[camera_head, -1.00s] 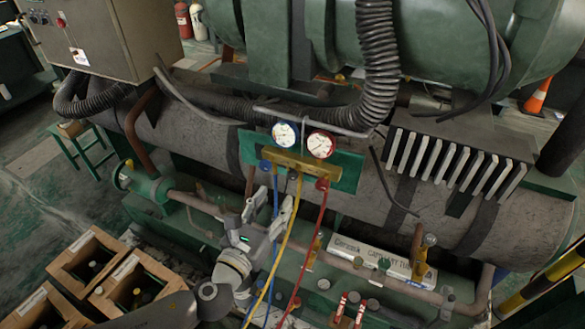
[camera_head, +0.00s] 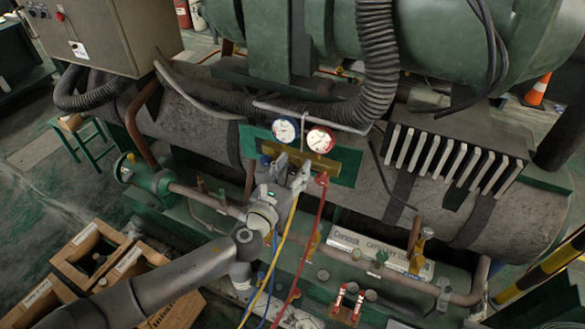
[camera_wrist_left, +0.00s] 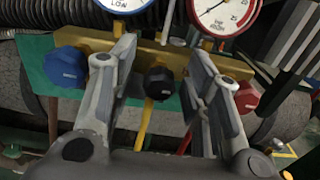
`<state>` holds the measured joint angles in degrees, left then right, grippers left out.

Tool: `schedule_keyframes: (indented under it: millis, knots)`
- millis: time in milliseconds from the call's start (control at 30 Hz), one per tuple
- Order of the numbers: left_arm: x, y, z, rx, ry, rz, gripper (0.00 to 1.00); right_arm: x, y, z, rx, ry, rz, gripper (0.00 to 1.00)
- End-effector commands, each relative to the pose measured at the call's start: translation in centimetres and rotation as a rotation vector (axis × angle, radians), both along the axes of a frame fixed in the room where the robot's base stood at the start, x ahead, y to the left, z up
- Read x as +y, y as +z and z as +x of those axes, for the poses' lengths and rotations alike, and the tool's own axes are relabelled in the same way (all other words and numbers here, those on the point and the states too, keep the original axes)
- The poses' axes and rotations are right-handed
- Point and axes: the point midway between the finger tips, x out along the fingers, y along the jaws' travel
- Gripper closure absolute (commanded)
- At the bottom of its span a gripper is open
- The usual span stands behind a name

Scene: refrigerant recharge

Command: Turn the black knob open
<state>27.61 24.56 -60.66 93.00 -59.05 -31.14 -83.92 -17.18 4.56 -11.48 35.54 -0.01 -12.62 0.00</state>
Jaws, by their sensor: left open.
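The black knob (camera_wrist_left: 158,83) sits in the middle of the brass manifold (camera_wrist_left: 150,52), between a blue knob (camera_wrist_left: 66,67) and a red knob (camera_wrist_left: 247,96) in the left wrist view. My left gripper (camera_wrist_left: 172,62) is open, with one finger on each side of the black knob in that view. Whether the fingers touch it cannot be told. In the head view my left gripper (camera_head: 289,172) is in front of the manifold (camera_head: 325,164) and hides the black knob. The red knob (camera_head: 321,179) shows to its right. My right gripper is not in view.
A blue gauge (camera_head: 285,130) and a red gauge (camera_head: 320,139) stand above the manifold. A yellow hose (camera_head: 284,240) and a red hose (camera_head: 308,245) hang below it, close to my arm. Wooden crates (camera_head: 90,252) stand on the floor at lower left.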

Motion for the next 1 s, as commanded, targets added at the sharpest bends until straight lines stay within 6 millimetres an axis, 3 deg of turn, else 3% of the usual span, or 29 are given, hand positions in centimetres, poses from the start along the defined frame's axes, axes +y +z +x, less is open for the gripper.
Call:
schedule_keyframes:
  millis: [100, 433, 733, 1000]
  knots:
    - [0.01, -0.01, -0.02, 0.000, 0.000, 0.000, 0.57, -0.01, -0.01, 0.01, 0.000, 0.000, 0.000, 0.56]
    - [0.04, -0.02, -0.02, 0.000, 0.001, 0.000, 1.00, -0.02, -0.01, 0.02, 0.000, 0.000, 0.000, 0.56]
    - [0.07, -0.10, -0.03, 0.014, 0.001, -0.030, 1.00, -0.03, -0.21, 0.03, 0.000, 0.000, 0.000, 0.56]
    - [0.11, -0.24, -0.02, 0.076, 0.002, -0.171, 1.00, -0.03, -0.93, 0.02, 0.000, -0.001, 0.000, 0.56]
